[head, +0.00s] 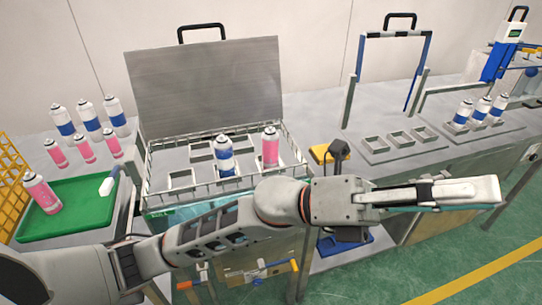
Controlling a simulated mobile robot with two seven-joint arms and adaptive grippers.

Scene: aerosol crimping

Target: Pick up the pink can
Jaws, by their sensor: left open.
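Several pink cans are in view. One pink can (41,193) leans at the left end of the green tray (85,212). Three smaller-looking pink cans (84,149) stand in a row behind that tray. Another pink can (270,148) stands upright in the wire basket (162,165), to the right of a blue-and-white can (225,157). My left arm reaches across the front from the left. My left gripper (482,192) is open and empty, out at the right in front of the benches, well away from every pink can. My right gripper is not in view.
Three blue-and-white cans (88,120) stand at the back left; three more (481,111) stand in holders at the right. A grey panel (205,90) rises behind the basket. A yellow rack (10,190) edges the left. Empty holders (400,138) sit on the middle bench.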

